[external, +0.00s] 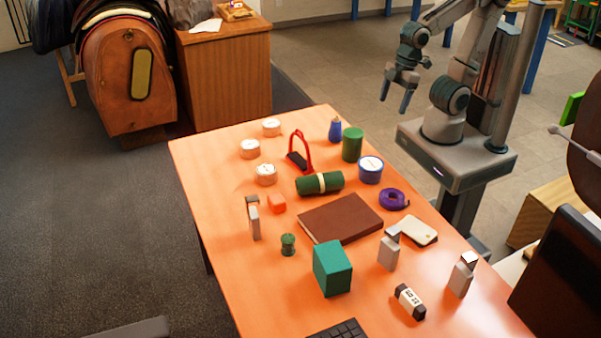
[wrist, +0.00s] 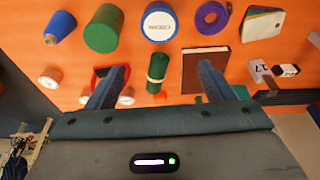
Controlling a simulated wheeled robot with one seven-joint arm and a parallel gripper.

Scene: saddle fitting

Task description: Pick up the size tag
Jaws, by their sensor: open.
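A small white block with dark ends and dark print (external: 410,302) lies near the front of the orange table. My gripper (external: 393,103) is open and empty, raised beyond the table's far right edge, well away from the block. In the wrist view my two fingers (wrist: 162,68) are spread, with the green roll (wrist: 157,70) seen between them.
Behind are a cream card (external: 417,231), purple tape (external: 394,199), brown book (external: 340,219), blue tin (external: 370,171), green cylinder (external: 352,145) and red stirrup (external: 301,155).

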